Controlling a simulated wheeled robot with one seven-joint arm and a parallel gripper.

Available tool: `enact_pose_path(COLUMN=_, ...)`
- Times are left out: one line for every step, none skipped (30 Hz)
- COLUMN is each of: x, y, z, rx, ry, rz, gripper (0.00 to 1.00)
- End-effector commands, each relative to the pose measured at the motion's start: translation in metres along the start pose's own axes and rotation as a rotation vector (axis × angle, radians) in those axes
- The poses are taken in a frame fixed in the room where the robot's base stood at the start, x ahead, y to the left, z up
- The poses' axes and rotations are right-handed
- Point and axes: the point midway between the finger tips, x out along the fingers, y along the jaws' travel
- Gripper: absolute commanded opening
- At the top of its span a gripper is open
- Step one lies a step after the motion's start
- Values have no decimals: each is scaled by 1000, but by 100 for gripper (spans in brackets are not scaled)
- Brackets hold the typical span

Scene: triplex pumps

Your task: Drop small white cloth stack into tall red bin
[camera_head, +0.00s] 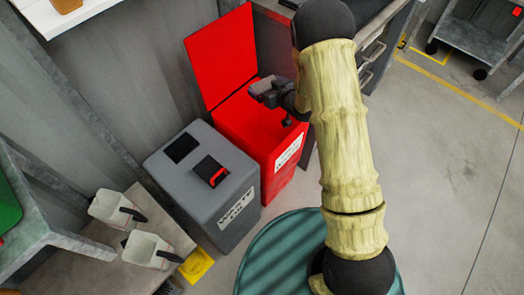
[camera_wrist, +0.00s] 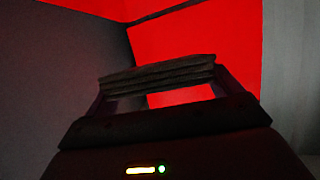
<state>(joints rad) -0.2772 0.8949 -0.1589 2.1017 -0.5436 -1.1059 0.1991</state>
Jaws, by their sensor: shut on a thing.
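The tall red bin (camera_head: 233,122) stands in the middle of the head view with its lid (camera_head: 222,52) raised against the wall. My gripper (camera_head: 266,92) is over the bin's open mouth, and my arm comes in from the right. In the wrist view my gripper (camera_wrist: 160,90) is shut on a thin layered cloth stack (camera_wrist: 157,76), which looks dark grey in the shadow. Red bin surfaces show behind and below the stack in that view. The head view does not clearly show the stack or how deep the gripper reaches.
A grey waste bin (camera_head: 215,200) with a label stands left of the red bin. Two white scoops or jugs (camera_head: 117,208) sit on a low surface at lower left. A drawer cabinet (camera_head: 376,50) is behind my arm.

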Motion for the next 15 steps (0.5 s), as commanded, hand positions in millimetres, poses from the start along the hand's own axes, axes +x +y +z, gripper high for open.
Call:
enact_pose_path(x=4, y=0, z=9, rx=0, ry=-1, rz=0, gripper=63)
enact_pose_path(x=5, y=0, z=13, rx=0, ry=-1, rz=0, gripper=63)
enact_pose_path(x=7, y=0, z=17, rx=0, ry=-1, rz=0, gripper=63)
enact_pose_path(x=8, y=0, z=21, rx=0, ry=-2, rz=0, gripper=63)
enact_pose_path(x=10, y=0, z=24, rx=0, ry=-2, rz=0, gripper=63)
enact_pose_path(x=12, y=0, z=29, rx=0, ry=-2, rz=0, gripper=63)
enact_pose_path(x=13, y=0, z=32, rx=-1, ry=-2, rz=0, gripper=63)
enact_pose_path(x=14, y=0, z=34, rx=-1, ry=-1, rz=0, gripper=63)
enact_pose_path(x=16, y=0, z=38, rx=-1, ry=-1, rz=0, gripper=63)
enact_pose_path(x=16, y=0, z=40, rx=-1, ry=0, rz=0, gripper=63)
enact_pose_path(x=17, y=0, z=41, rx=-1, ry=0, rz=0, gripper=63)
enact_pose_path(x=18, y=0, z=43, rx=-1, ry=0, rz=0, gripper=63)
enact_pose_path(x=18, y=0, z=44, rx=-1, ry=1, rz=0, gripper=63)
enact_pose_path(x=19, y=0, z=45, rx=-1, ry=1, rz=0, gripper=63)
enact_pose_path(x=19, y=0, z=46, rx=-1, ry=1, rz=0, gripper=63)
